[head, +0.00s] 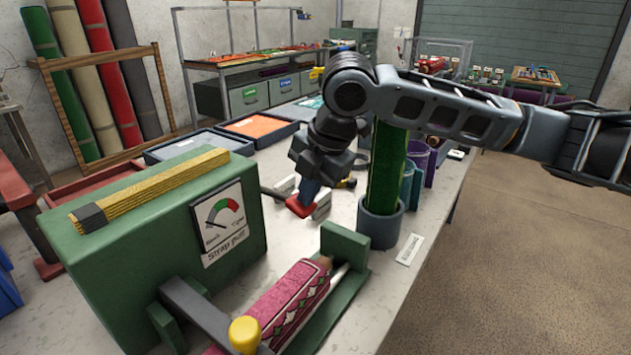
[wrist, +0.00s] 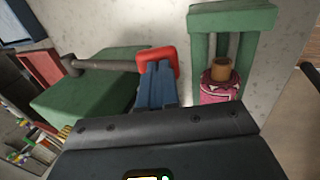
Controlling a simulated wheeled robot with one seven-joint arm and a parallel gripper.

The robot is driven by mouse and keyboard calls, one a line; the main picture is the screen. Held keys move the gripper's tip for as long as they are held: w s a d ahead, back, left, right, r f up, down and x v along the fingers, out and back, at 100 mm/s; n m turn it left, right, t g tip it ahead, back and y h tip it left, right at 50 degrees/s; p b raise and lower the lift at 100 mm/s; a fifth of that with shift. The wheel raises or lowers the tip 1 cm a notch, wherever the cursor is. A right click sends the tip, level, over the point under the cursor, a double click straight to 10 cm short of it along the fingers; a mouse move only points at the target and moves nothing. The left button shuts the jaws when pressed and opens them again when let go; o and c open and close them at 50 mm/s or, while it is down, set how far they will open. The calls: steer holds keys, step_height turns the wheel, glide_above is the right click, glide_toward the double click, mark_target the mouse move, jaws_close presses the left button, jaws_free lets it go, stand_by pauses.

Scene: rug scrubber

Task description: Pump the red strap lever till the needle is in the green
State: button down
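The red lever grip (head: 299,207) sits at the end of a dark rod beside the green "Strap pull" box (head: 130,270). In the wrist view the red grip (wrist: 172,60) lies right at my fingertips, with its rod running left to the box (wrist: 90,95). My gripper (head: 307,192) has blue fingers (wrist: 157,85) close together, overlapping the grip and apparently touching it; their tips are partly hidden. The gauge (head: 222,215) on the box shows a coloured arc with green and red parts; its needle is too small to read.
A rolled pink patterned rug (head: 285,310) lies in a green cradle (head: 345,245) at the front, near a yellow knob (head: 244,334). A grey cup (head: 381,222) holding a tall green roll stands right of my gripper. Trays (head: 262,128) lie behind.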

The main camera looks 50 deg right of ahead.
mark_target(313, 208)
steer(key=shift+s+f+t+b, duration=0.15)
steer(key=shift+f+t+b, duration=0.4)
steer(key=shift+f+b, duration=0.55)
steer(key=shift+s+f+t+b, duration=0.15)
steer(key=shift+f+t+b, duration=0.4)
steer(key=shift+f+b, duration=0.55)
steer(key=shift+r+b, duration=0.1)
steer(key=shift+b, duration=0.2)
